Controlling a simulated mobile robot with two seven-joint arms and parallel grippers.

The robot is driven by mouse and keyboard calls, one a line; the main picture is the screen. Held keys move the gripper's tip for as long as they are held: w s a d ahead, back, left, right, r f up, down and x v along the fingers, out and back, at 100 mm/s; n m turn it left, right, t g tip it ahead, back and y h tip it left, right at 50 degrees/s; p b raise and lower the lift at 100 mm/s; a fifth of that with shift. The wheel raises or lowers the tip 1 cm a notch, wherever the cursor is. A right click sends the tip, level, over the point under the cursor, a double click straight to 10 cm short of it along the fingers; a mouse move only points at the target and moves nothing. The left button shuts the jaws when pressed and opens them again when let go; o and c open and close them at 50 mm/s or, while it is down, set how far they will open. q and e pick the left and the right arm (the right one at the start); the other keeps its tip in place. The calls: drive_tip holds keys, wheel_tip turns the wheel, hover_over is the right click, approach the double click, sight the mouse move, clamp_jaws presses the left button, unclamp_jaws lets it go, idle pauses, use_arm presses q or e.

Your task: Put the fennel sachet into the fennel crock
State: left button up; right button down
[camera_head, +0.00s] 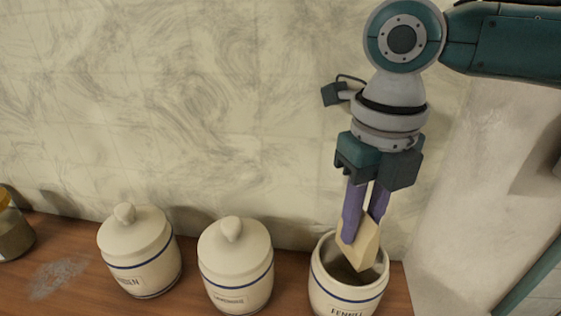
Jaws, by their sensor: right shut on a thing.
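The fennel crock (345,292) is cream with a blue band and a "FENNEL" label, and stands open, without a lid, at the lower right. My right gripper (361,227) points down over the crock with its purple fingers shut on a pale, cream sachet (362,250). The sachet is tilted, and its lower end overlaps the crock's mouth in the picture. I cannot tell exactly how deep it is in the opening. Any writing on the sachet does not show. My left gripper is not in view.
Two lidded crocks with blue bands, one in the middle (236,268) and one further left (140,255), stand on the wooden shelf (190,290). A jar (14,232) is at the left edge. A marbled wall (200,110) rises close behind.

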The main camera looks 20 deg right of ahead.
sight(363, 219)
drive_tip(key=c, duration=0.6)
unclamp_jaws()
drive_tip(key=shift+r, duration=0.15)
wheel_tip(363, 219, up, 7)
drive_tip(key=p, duration=0.7)
drive_tip(key=shift+p, duration=0.3)
